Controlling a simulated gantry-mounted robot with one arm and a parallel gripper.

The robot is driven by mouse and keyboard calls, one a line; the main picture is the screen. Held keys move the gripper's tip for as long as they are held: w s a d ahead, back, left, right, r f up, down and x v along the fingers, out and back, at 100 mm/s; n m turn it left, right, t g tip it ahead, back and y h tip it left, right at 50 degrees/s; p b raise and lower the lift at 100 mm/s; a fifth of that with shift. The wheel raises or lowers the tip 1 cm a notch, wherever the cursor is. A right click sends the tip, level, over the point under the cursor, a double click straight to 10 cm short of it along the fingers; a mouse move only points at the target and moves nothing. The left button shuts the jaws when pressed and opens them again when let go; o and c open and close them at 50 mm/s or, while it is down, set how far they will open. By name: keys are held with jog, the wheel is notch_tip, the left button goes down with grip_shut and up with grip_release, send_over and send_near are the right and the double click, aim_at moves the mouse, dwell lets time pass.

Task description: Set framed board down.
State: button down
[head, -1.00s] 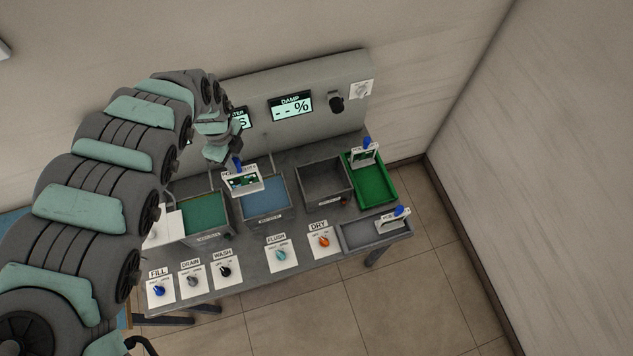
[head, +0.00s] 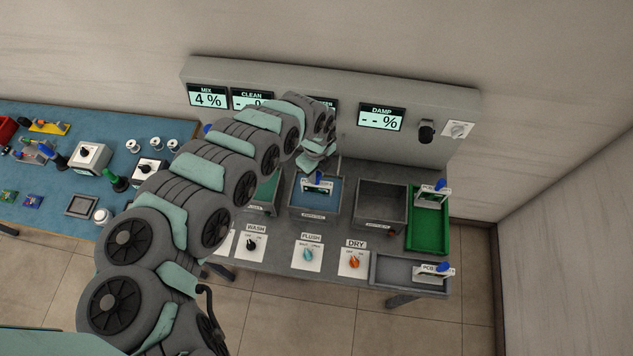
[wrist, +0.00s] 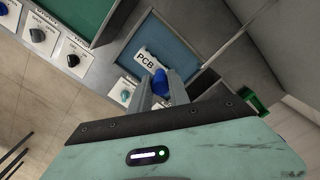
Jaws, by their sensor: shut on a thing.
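My gripper (head: 318,170) is shut on the blue handle (wrist: 160,82) of a white framed board (head: 317,187). In the wrist view its PCB label (wrist: 146,60) shows between the fingers and the tank. The board hangs upright within the outline of the blue-floored tank (head: 314,211). Its lower part looks to be at or inside the tank opening; I cannot tell whether it touches the floor. The blue tank floor (wrist: 188,50) also shows in the wrist view.
A green-floored tank (head: 264,194) is left of the blue one, and an empty dark tank (head: 380,203) right of it. The green tray (head: 428,236) and grey tray (head: 395,272) are farther right. Knob panels line the front edge. A panel with displays (head: 381,116) stands behind.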

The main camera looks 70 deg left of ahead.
notch_tip(320, 180, down, 2)
jog(key=shift+w+f, duration=0.2)
jog(key=shift+f, duration=1.05)
jog(key=shift+s+f, duration=0.15)
jog(key=shift+f, duration=0.25)
jog(key=shift+f, duration=0.2)
jog(key=c, duration=1.2)
grip_release()
jog(key=shift+c, duration=0.2)
jog(key=shift+r, duration=0.1)
notch_tip(320, 180, up, 12)
jog(key=shift+r+p, duration=0.1)
jog(key=shift+p, duration=0.35)
